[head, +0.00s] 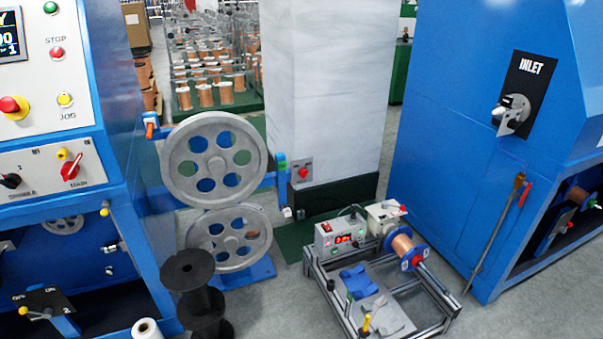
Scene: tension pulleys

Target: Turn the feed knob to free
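No label reading "feed" or "free" is legible, so I cannot tell which knob is the feed knob. On the left machine's grey panel are a red rotary knob (71,170) above the word "MAIN" and a black knob (11,181) at the left edge. A lower black plate (42,300) carries a yellow-tipped lever (36,312). A small grey box with a red display (342,238) on the low cart has small controls, too small to read. Neither of my grippers is in view.
Two spoked grey pulleys (214,160) stand beside the left machine. Black spools (188,270) stand in front. The low metal-framed cart (440,312) with a copper spool (401,242) occupies the floor at centre right. A blue machine with an "INLET" plate (527,92) stands right.

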